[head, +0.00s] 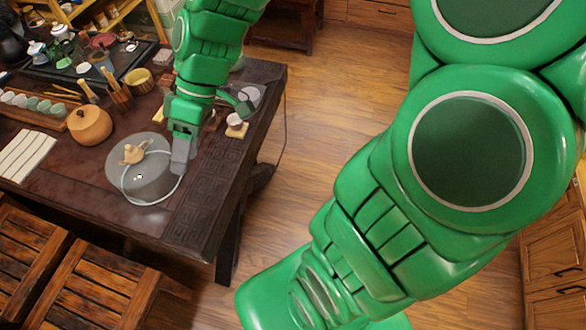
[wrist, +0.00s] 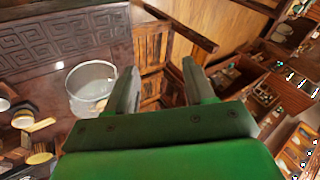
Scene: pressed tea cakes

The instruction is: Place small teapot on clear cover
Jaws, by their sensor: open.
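The small tan teapot (head: 132,152) appears to rest upright on top of the clear cover (head: 150,186), a wide, low, greyish see-through drum on the dark table. The cover also shows in the wrist view as a round pale rim (wrist: 78,104); the teapot is hard to make out there. My gripper (head: 180,164) is just right of the cover in the head view, pointing down, apart from the teapot. In the wrist view its two fingers (wrist: 160,68) stand apart with nothing between them.
The dark table (head: 190,222) has a carved right border. A round orange-brown jar (head: 90,125), a pale striped mat (head: 25,153) and a row of small cups (head: 32,103) lie left. A small cup (head: 235,121) stands right of my arm. Wooden stools (head: 85,290) stand in front.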

